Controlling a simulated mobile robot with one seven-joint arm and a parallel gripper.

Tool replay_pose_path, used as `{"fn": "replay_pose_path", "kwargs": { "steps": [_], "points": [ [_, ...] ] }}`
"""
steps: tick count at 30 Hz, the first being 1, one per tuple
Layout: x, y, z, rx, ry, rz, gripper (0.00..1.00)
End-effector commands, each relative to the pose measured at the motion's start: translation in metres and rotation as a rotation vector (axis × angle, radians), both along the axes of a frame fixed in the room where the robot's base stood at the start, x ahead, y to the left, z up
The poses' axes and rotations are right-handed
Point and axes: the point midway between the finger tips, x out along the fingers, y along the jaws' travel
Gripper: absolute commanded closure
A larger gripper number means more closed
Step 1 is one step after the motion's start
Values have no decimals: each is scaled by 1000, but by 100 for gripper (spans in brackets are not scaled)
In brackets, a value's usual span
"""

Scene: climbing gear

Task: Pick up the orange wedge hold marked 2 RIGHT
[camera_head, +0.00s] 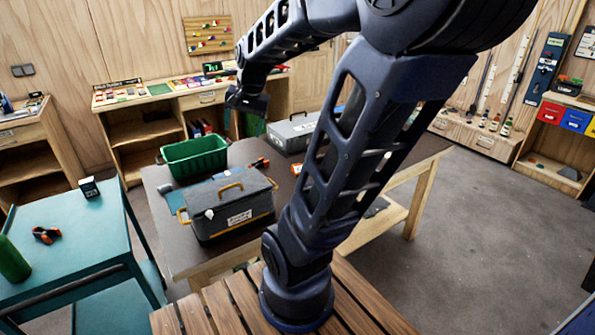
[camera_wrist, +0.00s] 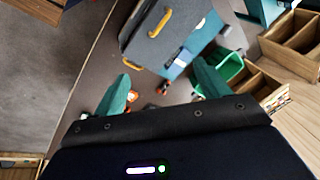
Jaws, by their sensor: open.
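I cannot make out any marking 2 RIGHT. A small orange-and-black object (camera_head: 258,163) lies on the dark table behind the near grey toolbox. Another small orange piece (camera_head: 297,169) shows at the edge of my arm, partly hidden by it. In the wrist view an orange-and-black object (camera_wrist: 163,88) appears between the fingers, with an orange piece (camera_wrist: 132,96) beside the left finger. I cannot tell which is the wedge hold. My gripper (camera_wrist: 163,68) is open and empty, its teal fingers wide apart, held above the table and apart from these objects.
A grey toolbox with yellow handles (camera_head: 230,208) and a green crate (camera_head: 195,157) stand on the dark table (camera_head: 160,184). A second grey case (camera_head: 290,133) is at its back. A teal table (camera_head: 70,240) is at left. Grey floor is clear at right.

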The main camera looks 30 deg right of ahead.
Motion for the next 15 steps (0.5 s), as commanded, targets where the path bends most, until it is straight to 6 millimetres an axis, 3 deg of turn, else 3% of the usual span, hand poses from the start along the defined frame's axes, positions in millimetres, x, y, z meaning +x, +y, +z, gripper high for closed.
{"fn": "replay_pose_path", "kwargs": {
  "steps": [15],
  "points": [
    [107,-76,-50,259,212,-753,25]
  ]
}}
